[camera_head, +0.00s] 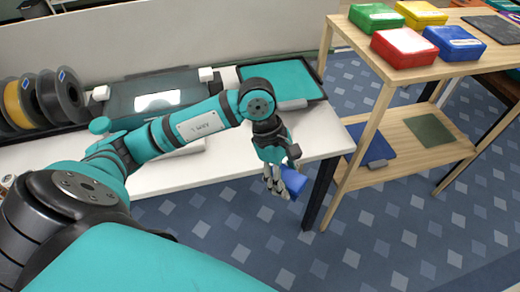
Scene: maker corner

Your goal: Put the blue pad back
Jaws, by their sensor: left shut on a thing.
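My left gripper (279,182) hangs off the front right corner of the white table, over the floor. It is shut on a small blue object, seemingly the blue pad (292,182). The pad is tilted and partly hidden by the fingers. A flat blue sheet (371,141) lies on the lower shelf of the wooden rack, right of the gripper, with a small grey block (377,164) at its front edge. My right gripper is not in view.
The white table (225,165) carries spools (62,95), a dark machine and a teal mat (278,80). The wooden rack's lower shelf (400,148) also holds a dark green sheet (429,130). Coloured boxes, including a red one (403,47), stand on its top. A rack leg stands between gripper and shelf.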

